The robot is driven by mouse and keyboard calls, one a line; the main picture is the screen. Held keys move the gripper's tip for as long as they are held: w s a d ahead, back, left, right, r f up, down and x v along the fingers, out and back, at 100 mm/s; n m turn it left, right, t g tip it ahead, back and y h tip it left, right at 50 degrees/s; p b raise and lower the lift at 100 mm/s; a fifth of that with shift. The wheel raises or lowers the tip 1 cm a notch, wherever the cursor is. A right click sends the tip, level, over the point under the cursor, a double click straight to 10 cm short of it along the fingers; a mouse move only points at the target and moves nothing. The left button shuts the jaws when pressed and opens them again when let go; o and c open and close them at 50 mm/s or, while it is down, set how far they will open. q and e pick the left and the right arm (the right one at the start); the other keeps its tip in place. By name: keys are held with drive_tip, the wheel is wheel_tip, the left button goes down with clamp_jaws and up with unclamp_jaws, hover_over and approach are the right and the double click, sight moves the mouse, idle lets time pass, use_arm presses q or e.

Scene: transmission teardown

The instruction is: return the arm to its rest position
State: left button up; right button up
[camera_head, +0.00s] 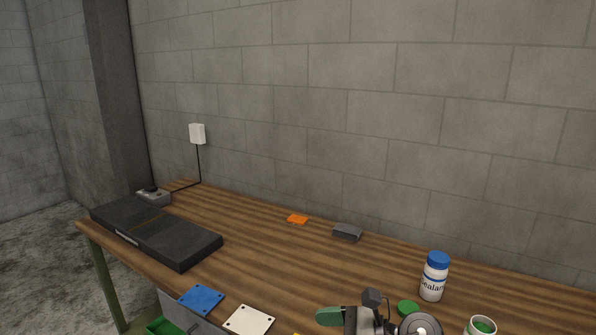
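The wooden workbench (270,255) fills the lower part of the view. I cannot tell exactly what this assembly is.
A black case (185,242) lies at left. A blue plate (201,299) and white plate (248,320) are near the front. A sealant bottle (434,276), green cap (408,308) and open can (480,326) stand right. The bench middle is mostly clear.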

wheel_tip(320, 180, up, 6)
drive_tip(key=s+d+m+t, duration=0.1)
drive_tip(key=d+m+t, duration=0.1)
drive_tip(key=m+t, duration=1.3)
drive_tip(key=s+d+f+m+h, duration=0.1)
drive_tip(key=d+f+m+h, duration=0.5)
drive_tip(key=m, duration=0.5)
drive_tip(key=s+d+f+m+h, duration=0.1)
drive_tip(key=d+m+h, duration=0.3)
drive_tip(key=m+h, duration=0.5)
drive_tip(key=s+d+f+m+g, duration=0.2)
drive_tip(key=s+f+m+g, duration=0.5)
drive_tip(key=s, duration=0.4)
drive_tip(key=s+d+f+m+g, duration=0.2)
drive_tip(key=s+f+m+g, duration=0.55)
drive_tip(key=s, duration=0.35)
wheel_tip(320, 180, down, 25)
drive_tip(key=s+g, duration=0.1)
drive_tip(key=g, duration=0.1)
drive_tip(key=s+d+f+p, duration=0.1)
drive_tip(key=s+d+f, duration=0.1)
drive_tip(key=s+f, duration=1.4)
drive_tip(key=shift+s+d+f+g, duration=0.15)
drive_tip(key=shift+s+d+g, duration=0.2)
drive_tip(key=shift+s+d, duration=0.1)
